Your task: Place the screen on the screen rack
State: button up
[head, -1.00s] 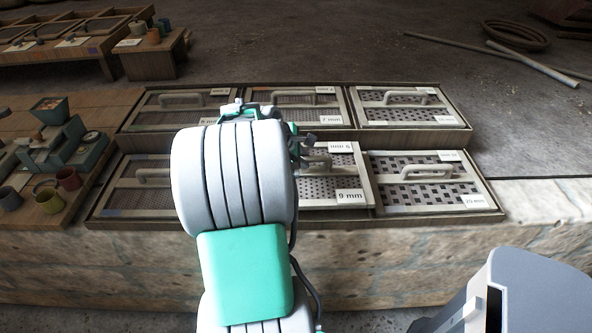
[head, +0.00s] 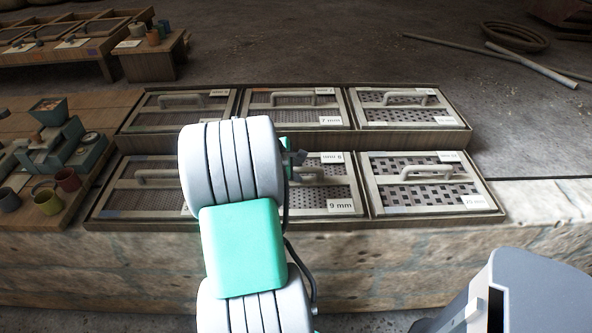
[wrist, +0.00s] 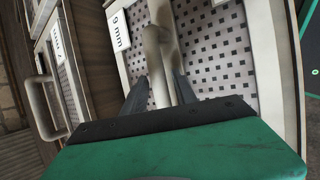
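The 9 mm screen (head: 341,189) is a pale-framed perforated panel in the front middle compartment of the wooden screen rack (head: 410,223). It looks level with its neighbours; I cannot tell whether it rests fully on the bottom. My arm covers its left part in the head view. In the wrist view the screen (wrist: 215,45) fills the centre, with its label at the upper left. My gripper (wrist: 162,88) has one finger on each side of the screen's bar handle (wrist: 157,45), close against it.
Other screens fill the neighbouring compartments, including a coarse one (head: 425,185) at front right and the 7 mm one (head: 290,112) behind. A bench with cups and a scale-like device (head: 65,145) stands at left. A grey box-like object (head: 530,290) is at lower right.

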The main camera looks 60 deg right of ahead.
jog(key=shift+o, duration=0.6)
jog(key=shift+r, duration=0.1)
jog(key=shift+w+a+r, duration=0.1)
jog(key=shift+a+r, duration=0.05)
jog(key=shift+r, duration=0.2)
jog(key=p+v, duration=0.1)
jog(key=v, duration=1)
jog(key=w+a+t+y, duration=0.1)
jog(key=w+a+t, duration=0.1)
jog(key=w+a, duration=0.5)
jog(key=w+a+f+m+t+y, duration=0.1)
jog(key=w+a+m+t+y, duration=0.2)
jog(key=a, duration=1.5)
jog(key=s+a+f+y, duration=0.1)
jog(key=s+a, duration=0.1)
jog(key=a, duration=0.7)
jog(key=s+a+f+g+y, duration=0.1)
jog(key=s+a+y, duration=0.1)
jog(key=a, duration=0.6)
jog(key=shift+a+m, duration=0.35)
jog(key=shift+m, duration=0.05)
